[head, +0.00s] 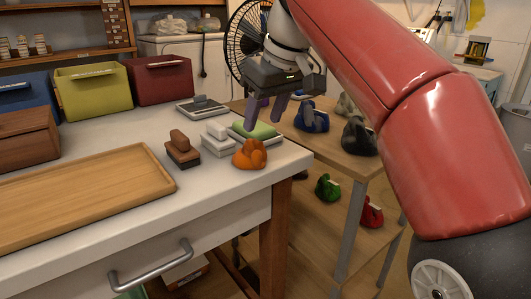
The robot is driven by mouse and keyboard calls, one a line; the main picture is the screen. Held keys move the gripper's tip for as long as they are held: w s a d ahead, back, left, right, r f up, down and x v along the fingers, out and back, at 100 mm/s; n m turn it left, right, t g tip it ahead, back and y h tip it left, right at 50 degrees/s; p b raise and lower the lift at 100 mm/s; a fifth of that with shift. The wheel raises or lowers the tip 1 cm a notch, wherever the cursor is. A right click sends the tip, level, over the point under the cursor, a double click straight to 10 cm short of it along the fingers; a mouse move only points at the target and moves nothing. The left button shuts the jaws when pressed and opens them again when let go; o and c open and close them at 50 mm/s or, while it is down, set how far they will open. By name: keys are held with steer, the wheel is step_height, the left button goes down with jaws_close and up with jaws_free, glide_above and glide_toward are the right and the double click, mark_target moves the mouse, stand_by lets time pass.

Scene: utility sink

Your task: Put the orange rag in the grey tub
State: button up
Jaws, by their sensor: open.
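The orange rag (249,154), or a lumpy orange object standing for it, sits near the right end of the white worktop. My gripper (264,117) is open, its two purple fingers pointing down. In the picture it is just above and behind the orange object, over a green-topped block (262,130). Nothing shows between the fingers. I cannot tell its exact height. I do not see a clear grey tub; a grey cylindrical container (517,130) is partly cut off at the right edge, and I cannot tell whether it is the tub.
A wooden tray (90,196) fills the worktop's front left. Brushes (181,150), white blocks (216,143) and a scale (202,107) lie near my gripper. Blue, yellow-green (93,91) and red (160,80) bins line the back. A wooden shelf unit (335,158) with coloured objects stands right.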

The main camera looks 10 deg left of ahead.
mark_target(254, 139)
steer(key=x, duration=0.2)
steer(key=b+x, duration=0.1)
steer(key=x, duration=0.1)
steer(key=w+x, duration=0.1)
steer(key=x, duration=0.2)
steer(key=shift+a+r, duration=0.25)
jaws_close()
